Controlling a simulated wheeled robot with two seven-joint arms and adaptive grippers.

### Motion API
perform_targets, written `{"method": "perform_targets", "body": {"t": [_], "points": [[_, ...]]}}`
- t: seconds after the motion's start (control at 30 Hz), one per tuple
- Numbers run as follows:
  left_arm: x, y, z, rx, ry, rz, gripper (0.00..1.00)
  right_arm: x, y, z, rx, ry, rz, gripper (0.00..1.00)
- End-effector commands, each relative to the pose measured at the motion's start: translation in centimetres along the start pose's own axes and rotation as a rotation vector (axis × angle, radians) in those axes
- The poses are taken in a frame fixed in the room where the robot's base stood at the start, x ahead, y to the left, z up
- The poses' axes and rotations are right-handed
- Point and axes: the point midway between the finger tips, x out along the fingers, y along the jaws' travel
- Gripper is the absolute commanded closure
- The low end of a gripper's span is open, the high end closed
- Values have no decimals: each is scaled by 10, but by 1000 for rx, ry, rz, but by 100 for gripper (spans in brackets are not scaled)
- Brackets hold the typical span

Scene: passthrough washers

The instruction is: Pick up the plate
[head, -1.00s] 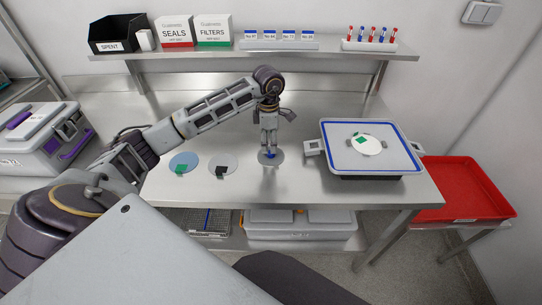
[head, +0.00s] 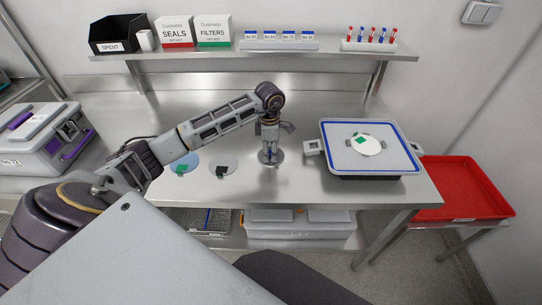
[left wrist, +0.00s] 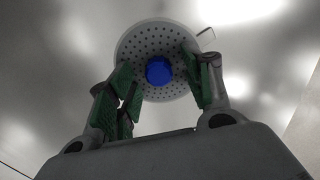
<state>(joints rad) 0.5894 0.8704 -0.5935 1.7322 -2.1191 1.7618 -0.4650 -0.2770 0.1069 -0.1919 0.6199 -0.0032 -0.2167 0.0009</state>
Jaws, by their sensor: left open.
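A round perforated plate with a blue knob in its centre lies on the steel bench under my left gripper. Its rim (head: 280,157) shows around the fingers in the head view. In the left wrist view the plate (left wrist: 143,43) and its blue knob (left wrist: 159,71) show clearly. My left gripper (head: 268,154) points down with its green-padded fingers (left wrist: 164,88) apart, one on each side of the knob. I cannot tell whether the fingers touch the plate. My right gripper is not in view.
A blue-grey disc (head: 190,158) with a green tab and a grey disc (head: 229,161) with a black tab lie left of the plate. A blue-rimmed tray (head: 340,163) bearing a white disc (head: 371,147) stands right. A shelf (head: 225,52) runs behind.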

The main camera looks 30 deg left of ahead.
Motion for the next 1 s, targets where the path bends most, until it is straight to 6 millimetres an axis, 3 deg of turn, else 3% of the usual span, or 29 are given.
{"method": "perform_targets", "body": {"t": [0.07,0.47,0.73,1.0], "points": [[0,0,0,0,0,0,49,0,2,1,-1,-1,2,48],[0,0,0,0,0,0,100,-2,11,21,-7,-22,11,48],[-1,0,0,0,0,1,100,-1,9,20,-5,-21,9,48],[-15,1,0,0,0,4,100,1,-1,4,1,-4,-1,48]]}}
